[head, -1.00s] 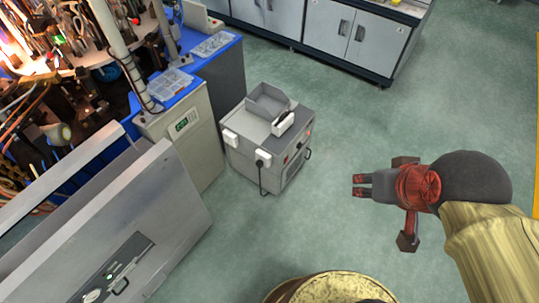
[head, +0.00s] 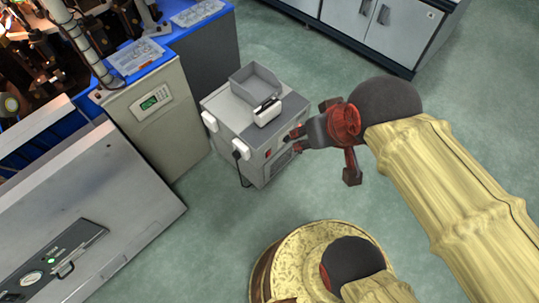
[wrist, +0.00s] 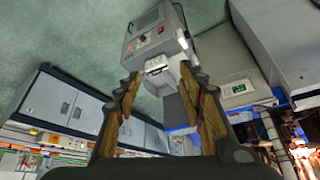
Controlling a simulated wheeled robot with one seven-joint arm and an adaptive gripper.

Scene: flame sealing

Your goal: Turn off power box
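The power box (head: 222,116) is a grey cabinet on the floor with a grey tray and a white-and-black item on top. A small red switch (head: 268,153) shows on its right-hand face, and it also appears in the wrist view (wrist: 160,31). My gripper (head: 294,139) is just right of that face, fingers pointing at the box. In the wrist view my gripper (wrist: 160,80) is open and empty, with the box beyond the fingertips. I cannot tell whether a fingertip touches the box in the head view.
A grey-beige cabinet with a green display (head: 154,101) stands left of the box. A large sloped metal panel (head: 105,195) is at the lower left. Grey cupboards (head: 375,25) stand at the back right. Green floor is open behind the gripper.

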